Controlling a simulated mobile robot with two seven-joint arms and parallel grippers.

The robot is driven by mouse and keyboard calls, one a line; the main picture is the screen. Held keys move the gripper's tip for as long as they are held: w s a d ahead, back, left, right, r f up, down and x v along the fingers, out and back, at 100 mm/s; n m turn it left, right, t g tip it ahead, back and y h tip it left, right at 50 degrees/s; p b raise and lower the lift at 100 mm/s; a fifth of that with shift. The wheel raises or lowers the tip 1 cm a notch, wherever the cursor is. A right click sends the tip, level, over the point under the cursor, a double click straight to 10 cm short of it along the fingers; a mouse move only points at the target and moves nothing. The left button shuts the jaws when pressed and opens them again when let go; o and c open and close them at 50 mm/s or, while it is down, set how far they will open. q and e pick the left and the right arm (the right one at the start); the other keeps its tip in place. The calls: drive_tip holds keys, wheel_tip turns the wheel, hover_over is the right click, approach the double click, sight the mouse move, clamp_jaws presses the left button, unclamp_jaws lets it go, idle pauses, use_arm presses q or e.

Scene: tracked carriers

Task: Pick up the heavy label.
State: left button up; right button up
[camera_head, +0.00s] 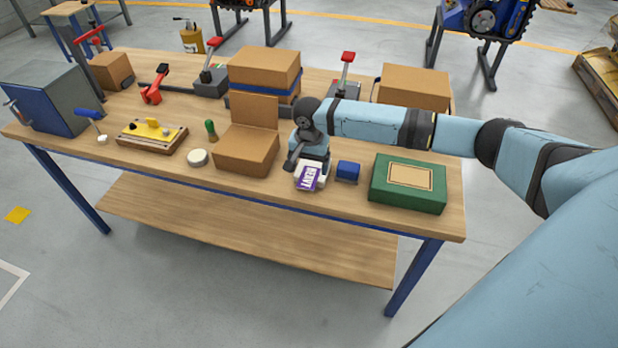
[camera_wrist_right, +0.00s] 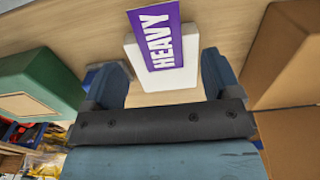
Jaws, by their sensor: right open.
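The heavy label (camera_head: 308,178) is purple with white lettering and lies on a white block (camera_head: 322,184) near the table's front edge. In the right wrist view the label (camera_wrist_right: 158,40) lies on top of the white block (camera_wrist_right: 188,45) and juts past its edge. My right gripper (camera_head: 314,162) is right over the far side of the label and block. In the wrist view the right gripper (camera_wrist_right: 157,75) is open, its two fingers apart on either side of the block's near part. Whether a finger touches it, I cannot tell. My left gripper is not in view.
A small blue box (camera_head: 347,171) and a green box (camera_head: 410,184) stand to the right on the wooden table (camera_head: 250,199). An open cardboard box (camera_head: 246,150) is close on the left. More cardboard boxes (camera_head: 264,70) and red-handled tools (camera_head: 211,76) stand behind.

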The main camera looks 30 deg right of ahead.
sight(309, 177)
wheel_tip(309, 177, down, 3)
drive_tip(key=shift+f, duration=0.2)
drive_tip(key=shift+c, duration=0.5)
drive_tip(key=c, duration=0.9)
